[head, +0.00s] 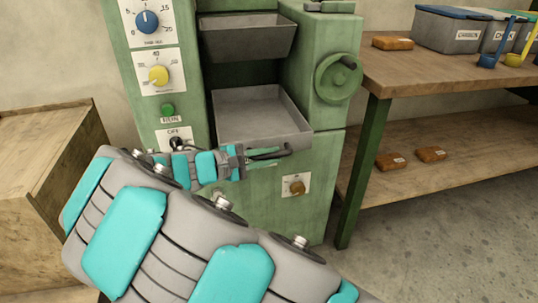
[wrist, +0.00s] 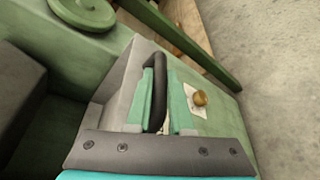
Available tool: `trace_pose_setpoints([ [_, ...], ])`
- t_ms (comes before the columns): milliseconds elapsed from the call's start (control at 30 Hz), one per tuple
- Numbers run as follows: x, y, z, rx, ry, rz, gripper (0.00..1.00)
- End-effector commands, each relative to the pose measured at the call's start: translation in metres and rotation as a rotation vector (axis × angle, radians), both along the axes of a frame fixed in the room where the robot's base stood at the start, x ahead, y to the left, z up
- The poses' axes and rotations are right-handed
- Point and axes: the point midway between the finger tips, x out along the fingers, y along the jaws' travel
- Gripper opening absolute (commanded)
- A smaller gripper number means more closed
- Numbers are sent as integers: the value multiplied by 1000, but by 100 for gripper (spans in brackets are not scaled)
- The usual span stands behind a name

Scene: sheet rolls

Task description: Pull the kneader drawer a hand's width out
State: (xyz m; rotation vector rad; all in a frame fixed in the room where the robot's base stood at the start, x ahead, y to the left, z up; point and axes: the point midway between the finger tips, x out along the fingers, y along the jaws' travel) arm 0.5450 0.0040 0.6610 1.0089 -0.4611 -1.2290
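The kneader drawer (head: 262,117) is a grey open tray low in the green kneader, with its empty inside showing in the head view. How far it stands out is hard to judge. Its dark bar handle (head: 288,150) is on the front. My gripper (head: 265,158) is at this handle. In the wrist view, the dark handle (wrist: 158,95) lies between my two teal fingers (wrist: 161,105), close to both. Whether the fingers press on it cannot be told. My arm hides part of the kneader's lower front.
A handwheel (head: 337,77) juts out right of the drawer, and a brass knob (head: 296,187) sits below it. A wooden workbench (head: 420,75) with a green leg stands close on the right. A wooden box (head: 45,160) is at left. Floor at lower right is clear.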

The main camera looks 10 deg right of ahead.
Motion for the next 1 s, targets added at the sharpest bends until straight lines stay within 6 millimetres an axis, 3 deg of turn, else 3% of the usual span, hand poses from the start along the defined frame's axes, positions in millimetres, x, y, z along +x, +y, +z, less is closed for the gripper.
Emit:
trace_pose_setpoints([
  [33, 0, 1, -1, 1, 0, 2, 24],
  [267, 0, 0, 0, 1, 0, 1, 50],
  [667, -1, 7, 2, -1, -1, 2, 50],
  [1000, -17, 53, 11, 1, -1, 4, 50],
])
